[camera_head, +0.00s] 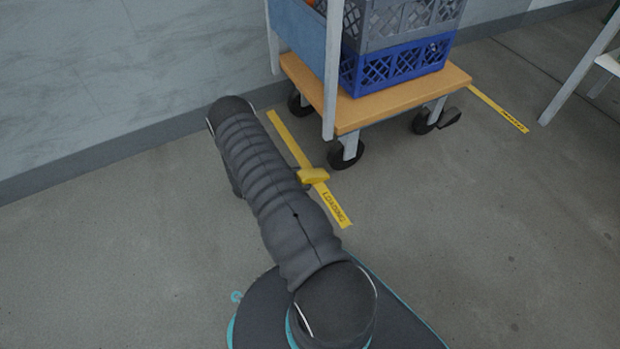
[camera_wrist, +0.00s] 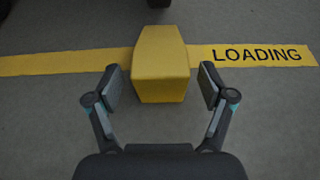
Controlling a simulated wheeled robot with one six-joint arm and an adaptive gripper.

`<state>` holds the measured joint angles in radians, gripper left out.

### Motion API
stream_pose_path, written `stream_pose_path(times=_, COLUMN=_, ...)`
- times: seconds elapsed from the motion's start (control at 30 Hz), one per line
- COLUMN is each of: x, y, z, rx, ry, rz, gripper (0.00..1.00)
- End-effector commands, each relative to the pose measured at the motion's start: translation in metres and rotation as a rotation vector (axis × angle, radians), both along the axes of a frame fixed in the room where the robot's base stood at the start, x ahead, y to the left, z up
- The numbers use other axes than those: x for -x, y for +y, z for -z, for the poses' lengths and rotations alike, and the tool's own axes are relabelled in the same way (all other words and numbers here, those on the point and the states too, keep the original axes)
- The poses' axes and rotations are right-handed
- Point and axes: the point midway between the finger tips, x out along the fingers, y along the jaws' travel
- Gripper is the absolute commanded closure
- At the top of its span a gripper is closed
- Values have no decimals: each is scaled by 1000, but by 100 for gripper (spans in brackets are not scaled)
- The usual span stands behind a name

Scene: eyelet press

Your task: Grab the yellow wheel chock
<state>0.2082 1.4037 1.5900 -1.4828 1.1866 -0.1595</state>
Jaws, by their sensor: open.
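The yellow wheel chock (camera_head: 313,176) sits on the floor on a yellow tape line, near a caster of the cart. In the wrist view the chock (camera_wrist: 160,66) is a yellow block with a sloped top, and its near end lies between my fingertips. My gripper (camera_wrist: 160,86) is open, with one finger to the left and one to the right of the chock. A gap shows on each side; I cannot tell how high the fingertips are above the floor.
A cart with a wooden deck (camera_head: 375,92) carries a blue crate (camera_head: 398,65) and a grey crate (camera_head: 410,22). Its caster (camera_head: 346,155) stands close to the chock. A tape strip reads "LOADING" (camera_wrist: 262,54). A wall (camera_head: 100,70) is at left.

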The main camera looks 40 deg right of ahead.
Motion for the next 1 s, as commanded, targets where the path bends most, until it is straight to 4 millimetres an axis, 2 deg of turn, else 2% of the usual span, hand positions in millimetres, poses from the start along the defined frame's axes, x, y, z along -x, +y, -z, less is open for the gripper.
stream_pose_path(times=0.2, x=7, y=-26, z=13, rx=0, ry=0, rz=2, gripper=19)
stream_pose_path(times=0.43, x=7, y=-28, z=13, rx=0, ry=0, rz=-1, gripper=19)
stream_pose_path(times=0.47, x=7, y=-28, z=13, rx=0, ry=0, rz=-1, gripper=21)
stream_pose_path(times=0.7, x=7, y=-28, z=13, rx=0, ry=0, rz=0, gripper=81)
stream_pose_path(times=0.77, x=7, y=-28, z=13, rx=0, ry=0, rz=0, gripper=94)
stream_pose_path(times=1.0, x=7, y=-28, z=12, rx=0, ry=-1, rz=0, gripper=94)
